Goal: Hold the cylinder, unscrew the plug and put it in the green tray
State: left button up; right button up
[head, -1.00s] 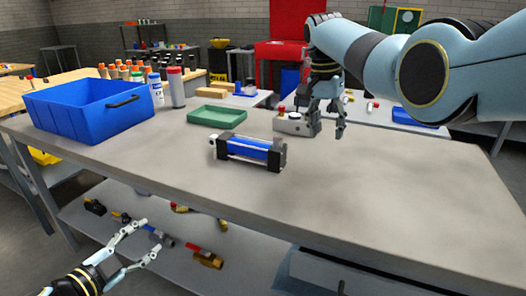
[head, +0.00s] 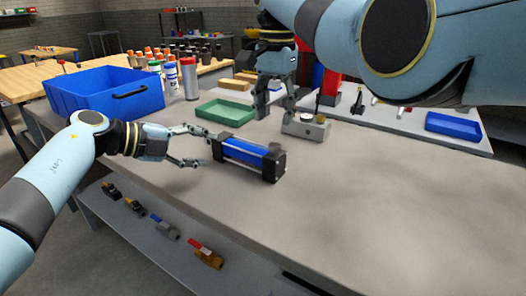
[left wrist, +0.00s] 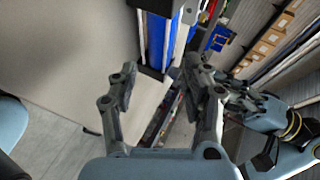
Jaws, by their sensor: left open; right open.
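The cylinder (head: 245,153) has a blue body between black end blocks and lies on the grey bench. A small grey piece (head: 273,148) sits on its nearer right end block; I cannot tell whether it is the plug. The green tray (head: 222,112) lies behind the cylinder and looks empty. My left gripper (head: 208,147) is open at the cylinder's far left end. In the left wrist view, the cylinder (left wrist: 158,40) shows just beyond the open fingers; contact is unclear.
A grey block with round fittings (head: 306,128) stands behind the cylinder, close to my right gripper. A large blue bin (head: 90,95) and several bottles stand at the left. A lower shelf holds several valves (head: 208,255).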

aim_at(238, 152)
pick_arm(q)
jog(key=x, duration=1.1)
jog(key=shift+r, duration=0.1)
jog(key=shift+s, duration=0.1)
grip_shut()
